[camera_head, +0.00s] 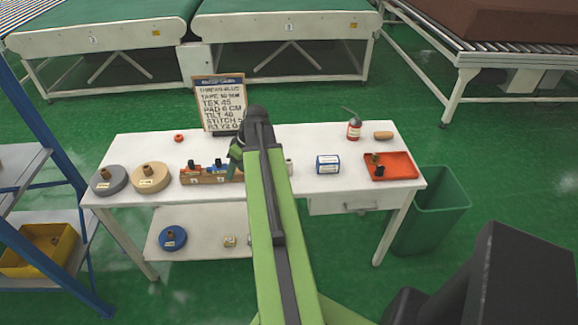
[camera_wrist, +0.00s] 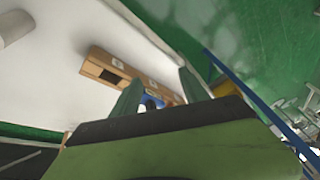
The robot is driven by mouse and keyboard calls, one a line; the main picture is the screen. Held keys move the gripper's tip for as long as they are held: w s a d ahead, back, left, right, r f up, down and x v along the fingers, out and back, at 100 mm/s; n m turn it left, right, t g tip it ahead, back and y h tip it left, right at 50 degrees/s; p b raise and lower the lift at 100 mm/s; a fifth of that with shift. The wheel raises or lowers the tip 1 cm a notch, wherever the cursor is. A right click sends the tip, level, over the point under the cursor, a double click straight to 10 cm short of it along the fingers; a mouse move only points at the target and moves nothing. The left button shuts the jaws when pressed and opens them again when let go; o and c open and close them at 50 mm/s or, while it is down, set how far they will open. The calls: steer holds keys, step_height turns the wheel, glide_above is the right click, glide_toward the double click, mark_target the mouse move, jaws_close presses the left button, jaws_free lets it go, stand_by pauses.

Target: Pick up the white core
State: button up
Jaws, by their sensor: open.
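A small whitish cylinder (camera_head: 289,166), likely the white core, stands on the white table just right of my arm, which partly hides it. In the wrist view a white cylinder (camera_wrist: 14,28) lies at the upper left, cut by the frame edge; I cannot tell for sure that it is the same thing. My gripper (camera_head: 237,155) is over the table near the right end of a wooden rack (camera_head: 205,177). In the wrist view its two fingers (camera_wrist: 158,92) are apart, with part of the rack (camera_wrist: 128,70) and something blue beyond them. No core is between them.
A green bin (camera_head: 438,205) stands at the right.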

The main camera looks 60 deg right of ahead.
steer(key=s+d+r+t, duration=0.2)
steer(key=s+d, duration=0.8)
steer(key=d, duration=0.3)
steer(key=t+h+p, duration=0.1)
steer(key=h, duration=0.1)
glide_toward(289, 167)
steer(key=w+f+b, duration=0.1)
steer(key=f+b, duration=0.1)
steer(key=b, duration=0.1)
steer(key=w+d+f+b, duration=0.1)
steer(key=f+b, duration=0.1)
steer(key=b, duration=0.1)
steer(key=w+d+f+b, duration=0.1)
steer(key=w+f+b, duration=0.1)
steer(key=b, duration=0.2)
steer(key=shift+w, duration=0.1)
steer(key=shift+w+a+f, duration=0.1)
steer(key=shift+w+f, duration=0.15)
steer(key=shift+w, duration=0.15)
steer(key=b+x, duration=0.5)
steer(key=shift+a+f, duration=0.25)
steer(key=shift+r, duration=0.2)
steer(key=shift+c, duration=0.4)
jaws_close()
